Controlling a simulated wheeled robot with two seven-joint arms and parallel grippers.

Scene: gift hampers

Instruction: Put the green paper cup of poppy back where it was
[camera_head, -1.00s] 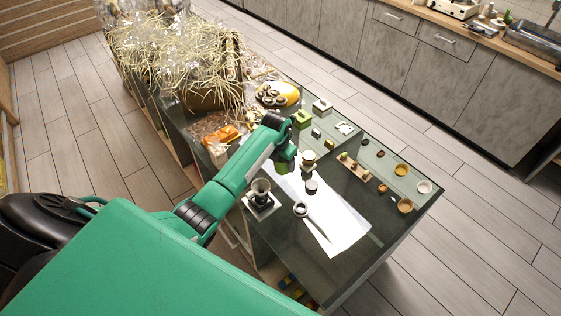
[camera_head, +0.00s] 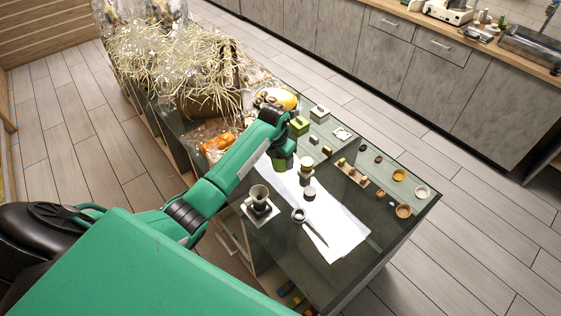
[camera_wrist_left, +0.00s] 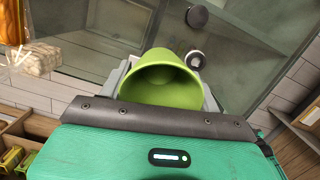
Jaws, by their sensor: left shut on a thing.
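My left gripper (camera_head: 281,151) reaches over the dark table and is shut on the green paper cup (camera_head: 281,163). In the left wrist view the cup (camera_wrist_left: 166,82) fills the middle, its open mouth facing the camera, between the grey jaws. I cannot see any poppy seeds inside it. In the head view the cup is above or beside the upper end of the white sheet (camera_head: 335,235); its exact height is unclear. My right gripper is not in view.
A small stack of round pots (camera_head: 306,168) stands just right of the cup. A green block-like item (camera_head: 299,126) and a wooden strip (camera_head: 352,172) lie on the table beyond. A straw-filled hamper (camera_head: 205,105) is behind.

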